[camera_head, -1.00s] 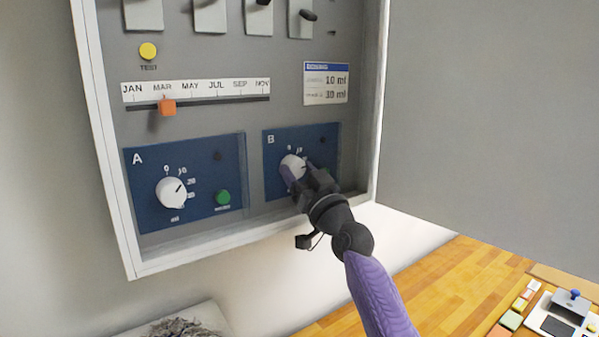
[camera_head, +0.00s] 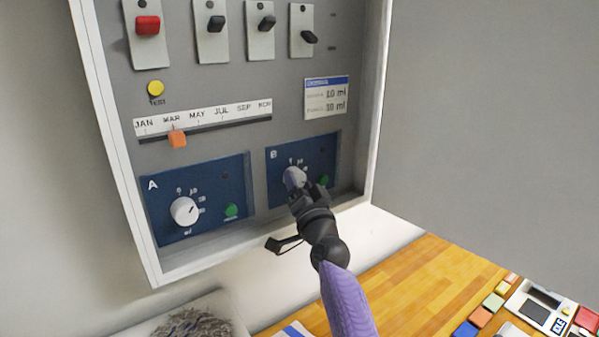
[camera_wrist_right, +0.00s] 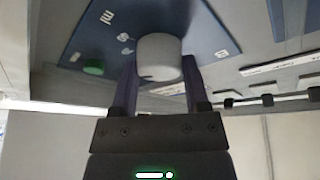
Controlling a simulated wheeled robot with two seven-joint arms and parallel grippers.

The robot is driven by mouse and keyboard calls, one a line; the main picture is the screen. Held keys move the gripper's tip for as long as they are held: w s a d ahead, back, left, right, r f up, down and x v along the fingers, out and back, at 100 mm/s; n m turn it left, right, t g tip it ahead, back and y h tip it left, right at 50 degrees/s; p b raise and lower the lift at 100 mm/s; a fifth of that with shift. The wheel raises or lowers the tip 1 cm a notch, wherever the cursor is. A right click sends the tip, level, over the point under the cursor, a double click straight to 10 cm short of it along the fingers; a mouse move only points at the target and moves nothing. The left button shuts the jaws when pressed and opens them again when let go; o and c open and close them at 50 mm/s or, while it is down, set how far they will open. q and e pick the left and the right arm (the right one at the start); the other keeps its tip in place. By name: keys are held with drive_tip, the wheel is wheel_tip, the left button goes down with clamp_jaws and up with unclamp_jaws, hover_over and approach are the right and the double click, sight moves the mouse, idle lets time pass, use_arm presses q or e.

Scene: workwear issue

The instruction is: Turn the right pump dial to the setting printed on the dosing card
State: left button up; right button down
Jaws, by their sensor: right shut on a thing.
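The right pump dial (camera_head: 294,176), a white knob, is on blue panel B (camera_head: 326,158). It also shows in the right wrist view (camera_wrist_right: 158,55). My right gripper (camera_head: 296,186) is shut on this dial, one finger on each side in the right wrist view (camera_wrist_right: 160,85). The gripper hides part of the dial and its scale, so I cannot read its setting. The dosing card (camera_head: 326,96) is above panel B; its two lines appear to read 10 ml and 30 ml, the line labels too small to read. My left gripper is not in view.
Panel A (camera_head: 207,170) with its white dial (camera_head: 184,211) is to the left. A green button (camera_head: 324,180) sits close right of my gripper. The cabinet's frame edge (camera_head: 217,258) runs below the panels. The open grey door (camera_head: 490,120) stands on the right.

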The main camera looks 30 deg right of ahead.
drive_tip(key=shift+m+p, duration=0.3)
drive_tip(key=shift+m, duration=0.1)
drive_tip(key=shift+c, duration=0.4)
unclamp_jaws()
drive_tip(key=v, duration=1)
drive_tip(key=shift+a, duration=0.1)
